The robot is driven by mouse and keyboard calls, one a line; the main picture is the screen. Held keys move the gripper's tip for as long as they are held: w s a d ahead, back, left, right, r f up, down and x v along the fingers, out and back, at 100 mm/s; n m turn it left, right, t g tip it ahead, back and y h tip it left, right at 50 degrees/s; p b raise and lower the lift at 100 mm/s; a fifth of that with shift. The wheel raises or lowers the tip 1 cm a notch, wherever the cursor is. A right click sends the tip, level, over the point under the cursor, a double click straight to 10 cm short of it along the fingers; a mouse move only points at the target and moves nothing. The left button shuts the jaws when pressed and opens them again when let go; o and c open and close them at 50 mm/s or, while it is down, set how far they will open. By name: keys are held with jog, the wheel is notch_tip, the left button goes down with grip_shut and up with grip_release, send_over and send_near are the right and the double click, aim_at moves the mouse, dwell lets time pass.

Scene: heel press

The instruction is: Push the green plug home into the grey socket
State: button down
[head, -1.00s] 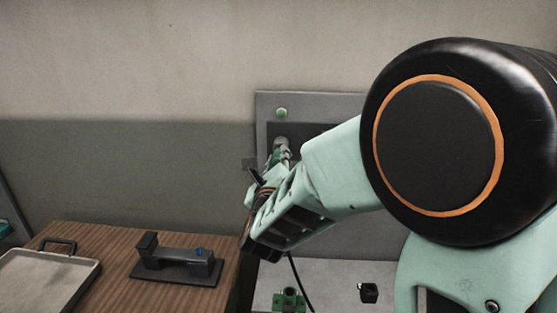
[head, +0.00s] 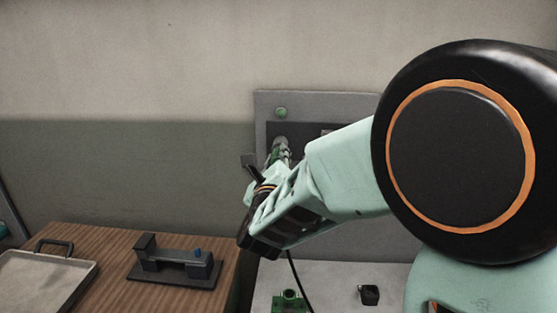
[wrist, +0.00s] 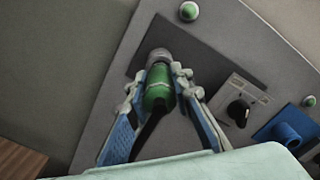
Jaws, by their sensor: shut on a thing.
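The green plug (wrist: 157,88) is between the fingers of my gripper (wrist: 160,76) in the wrist view, with the gripper shut on it. Its far end meets the grey socket (wrist: 159,55) on the panel and looks in line with it. How deep the plug sits in the socket cannot be told. In the head view a little green of the plug (head: 276,153) shows below the grey socket (head: 281,142). My wrist and arm hide much of it there.
The grey panel (wrist: 220,55) carries a green lamp (wrist: 189,11), a black knob (wrist: 238,112) and a blue socket (wrist: 286,132). A green part (head: 289,301) and a small black part (head: 369,294) are on the pale surface below. A wooden table (head: 115,258) stands left.

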jog(key=shift+w+b, duration=0.4)
jog(key=shift+w, duration=0.15)
jog(key=c, duration=1.6)
grip_release()
jog(key=shift+w, duration=0.1)
